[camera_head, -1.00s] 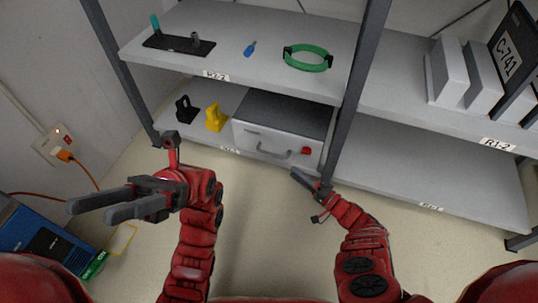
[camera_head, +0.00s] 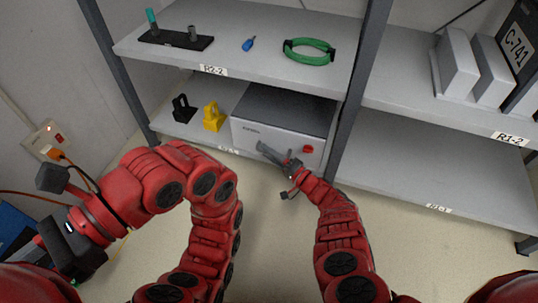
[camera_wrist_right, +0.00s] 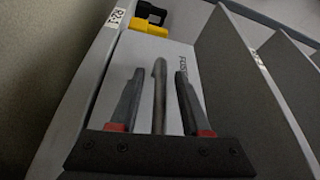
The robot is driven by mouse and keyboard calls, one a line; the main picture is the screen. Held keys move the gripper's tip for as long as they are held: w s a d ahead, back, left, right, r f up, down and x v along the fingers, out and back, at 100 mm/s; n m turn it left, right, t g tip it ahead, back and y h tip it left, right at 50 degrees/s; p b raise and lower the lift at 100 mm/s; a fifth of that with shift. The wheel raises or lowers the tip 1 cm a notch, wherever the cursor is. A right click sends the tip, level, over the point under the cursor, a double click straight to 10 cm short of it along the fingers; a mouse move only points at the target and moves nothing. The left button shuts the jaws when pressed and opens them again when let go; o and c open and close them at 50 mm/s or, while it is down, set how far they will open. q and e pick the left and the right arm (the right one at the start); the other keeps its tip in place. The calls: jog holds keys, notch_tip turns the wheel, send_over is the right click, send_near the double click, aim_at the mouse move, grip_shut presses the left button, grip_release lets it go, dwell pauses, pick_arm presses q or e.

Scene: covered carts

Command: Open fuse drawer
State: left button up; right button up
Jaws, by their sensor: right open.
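The fuse drawer is in a grey-white box with a dark top (camera_head: 285,108) on the lower shelf; its pale front (camera_head: 243,130) faces me and looks closed. My right gripper (camera_head: 262,149) is at this front, over the handle, left of a red knob (camera_head: 307,149). In the right wrist view, the open fingers (camera_wrist_right: 155,80) stand on both sides of the handle bar (camera_wrist_right: 159,95), with gaps between. My left gripper (camera_head: 68,248) is low at the far left, away from the box; its fingers cannot be made out.
A yellow padlock-shaped part (camera_head: 213,117) and a black one (camera_head: 183,108) stand left of the box. A dark shelf post (camera_head: 345,130) rises to its right. The upper shelf holds a green ring (camera_head: 308,51). The lower right shelf (camera_head: 440,165) is bare.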

grip_shut()
dwell(1.4)
